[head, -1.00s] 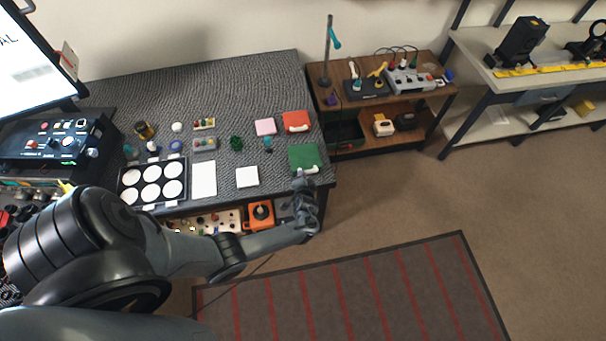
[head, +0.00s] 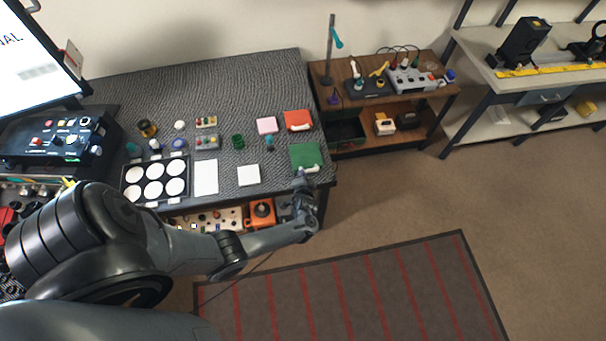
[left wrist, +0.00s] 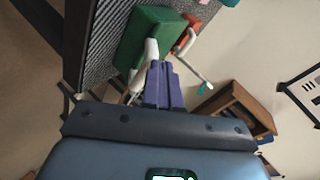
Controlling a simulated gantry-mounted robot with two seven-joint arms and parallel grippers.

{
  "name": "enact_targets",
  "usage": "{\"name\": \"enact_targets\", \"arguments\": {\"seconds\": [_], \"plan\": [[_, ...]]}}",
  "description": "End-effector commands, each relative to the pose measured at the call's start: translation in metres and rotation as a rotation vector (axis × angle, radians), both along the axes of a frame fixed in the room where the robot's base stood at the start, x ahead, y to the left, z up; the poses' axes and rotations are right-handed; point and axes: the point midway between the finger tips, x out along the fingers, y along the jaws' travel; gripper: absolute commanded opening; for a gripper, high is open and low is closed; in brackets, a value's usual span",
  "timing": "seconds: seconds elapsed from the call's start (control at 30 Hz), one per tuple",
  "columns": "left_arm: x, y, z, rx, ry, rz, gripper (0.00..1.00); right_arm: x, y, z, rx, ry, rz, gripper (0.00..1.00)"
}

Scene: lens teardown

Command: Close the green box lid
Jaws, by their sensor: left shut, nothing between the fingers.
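The green box (head: 305,155) sits at the front right corner of the grey table, with a white handle (head: 310,168) along its near edge. Its top looks flat in the head view; I cannot tell for sure whether the lid is fully down. In the left wrist view the green box (left wrist: 153,32) shows as a solid block with the white handle (left wrist: 150,54) beside the fingertips. My left gripper (head: 301,176) is shut and empty, at the box's near edge; its purple fingers (left wrist: 160,72) are together close to the handle. Contact is unclear. My right gripper is not in view.
A white square (head: 248,175) lies to the left. A wooden shelf unit (head: 350,75) stands right of the table.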

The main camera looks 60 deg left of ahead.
Motion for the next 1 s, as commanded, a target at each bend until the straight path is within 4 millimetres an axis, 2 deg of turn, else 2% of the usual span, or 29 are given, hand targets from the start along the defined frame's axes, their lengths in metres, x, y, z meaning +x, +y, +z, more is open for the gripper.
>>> {"name": "enact_targets", "arguments": {"seconds": [0.03, 0.2, 0.27, 0.4, 0.6, 0.8, 1.0], "plan": [[-0.001, 0.0, 0.013, 0.001, -0.002, 0.0, 0.0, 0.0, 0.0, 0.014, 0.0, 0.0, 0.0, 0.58], [-0.007, 0.0, 0.037, 0.004, -0.007, -0.001, 0.0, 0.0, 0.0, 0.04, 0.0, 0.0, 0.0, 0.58], [-0.016, -0.016, 0.028, 0.0, -0.007, -0.003, 0.0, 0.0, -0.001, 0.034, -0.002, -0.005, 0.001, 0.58], [-0.031, -0.041, 0.032, 0.001, -0.009, -0.001, 0.0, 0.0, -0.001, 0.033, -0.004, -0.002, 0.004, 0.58], [-0.047, -0.067, 0.037, 0.003, -0.01, 0.0, 0.0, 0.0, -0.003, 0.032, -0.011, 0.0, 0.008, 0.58], [-0.055, -0.082, 0.039, 0.004, -0.011, 0.0, 0.0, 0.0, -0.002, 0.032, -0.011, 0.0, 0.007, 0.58], [-0.071, -0.084, 0.037, 0.008, 0.011, 0.0, 0.0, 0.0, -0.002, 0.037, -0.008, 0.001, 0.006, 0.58]]}}
